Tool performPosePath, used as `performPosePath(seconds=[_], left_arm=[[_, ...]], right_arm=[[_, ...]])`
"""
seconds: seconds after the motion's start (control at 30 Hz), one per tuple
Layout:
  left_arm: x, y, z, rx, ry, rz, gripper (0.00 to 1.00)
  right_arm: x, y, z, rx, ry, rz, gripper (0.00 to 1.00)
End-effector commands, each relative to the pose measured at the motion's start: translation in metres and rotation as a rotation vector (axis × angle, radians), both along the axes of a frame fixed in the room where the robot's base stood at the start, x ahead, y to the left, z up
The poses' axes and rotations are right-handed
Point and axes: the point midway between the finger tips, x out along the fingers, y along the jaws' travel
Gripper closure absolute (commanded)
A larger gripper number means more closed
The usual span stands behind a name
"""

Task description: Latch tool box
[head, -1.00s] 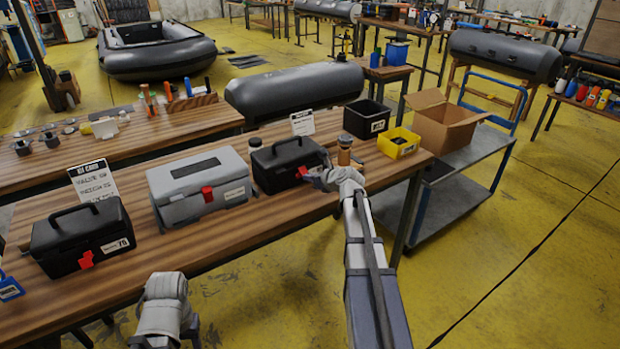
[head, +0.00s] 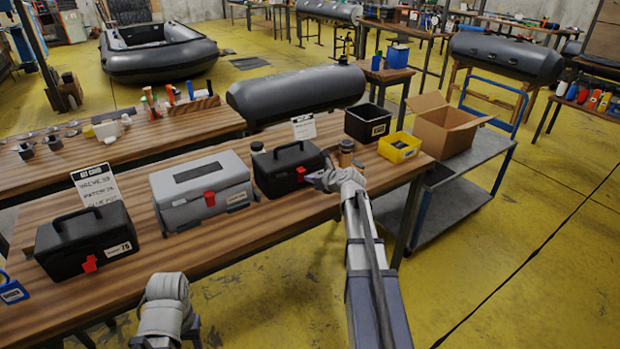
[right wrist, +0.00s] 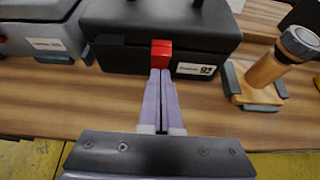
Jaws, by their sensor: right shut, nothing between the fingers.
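A black tool box (head: 288,169) with its lid down stands right of the grey one on the wooden bench. It also fills the top of the right wrist view (right wrist: 120,38). Its red latch (right wrist: 161,53) is on the front, left of a white label. My right gripper (head: 318,180) is shut and empty. In the right wrist view its fingertips (right wrist: 160,76) are at the lower edge of the latch, touching or nearly so. Whether the latch is fastened I cannot tell. My left arm's end (head: 166,305) is at the bottom of the head view; its fingers do not show clearly.
A grey tool box (head: 203,190) and another black one (head: 85,240) stand to the left. A wooden-handled tool (right wrist: 262,72) stands close right of the gripper. A black bin (head: 368,122), yellow bin (head: 399,147) and cardboard box (head: 445,125) are further right.

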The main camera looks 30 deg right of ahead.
Motion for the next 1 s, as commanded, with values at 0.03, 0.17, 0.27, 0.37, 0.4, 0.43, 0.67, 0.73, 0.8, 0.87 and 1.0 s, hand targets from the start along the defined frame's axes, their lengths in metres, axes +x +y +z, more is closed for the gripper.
performPosePath(seconds=[0.03,0.17,0.27,0.37,0.4,0.43,0.67,0.73,0.8,0.87,1.0], left_arm=[[0.0,0.0,0.003,0.0,0.0,0.0,0.5],[0.0,0.0,0.008,0.0,0.0,0.0,0.5],[0.0,0.0,0.011,0.0,0.0,0.0,0.5],[0.0,0.0,0.015,0.0,0.0,0.0,0.5],[0.0,0.0,0.016,0.0,0.0,0.0,0.5],[0.0,0.0,0.017,0.0,0.0,0.0,0.5],[0.0,0.0,0.025,0.0,0.0,0.0,0.5],[0.0,0.0,0.027,0.0,0.0,0.0,0.5],[0.0,0.0,0.028,0.0,0.0,0.0,0.5],[0.0,0.0,0.028,0.0,0.0,0.0,0.5],[0.0,0.0,0.027,0.0,0.0,0.0,0.5]], right_arm=[[-0.006,0.0,0.003,0.0,0.0,-0.001,1.0],[-0.018,-0.001,0.008,0.0,0.0,0.0,1.0],[-0.026,-0.001,0.011,0.001,0.0,0.0,1.0],[-0.035,-0.002,0.015,0.001,0.0,0.0,1.0],[-0.039,-0.002,0.016,0.0,0.0,-0.001,1.0],[-0.042,-0.003,0.017,0.0,0.0,-0.001,1.0],[-0.062,-0.004,0.025,0.001,0.0,0.0,1.0],[-0.068,-0.005,0.027,0.001,0.0,0.0,1.0],[-0.072,-0.005,0.028,0.001,0.0,0.0,1.0],[-0.073,-0.005,0.028,0.0,0.0,0.0,1.0],[-0.073,-0.006,0.027,0.0,0.0,0.0,1.0]])
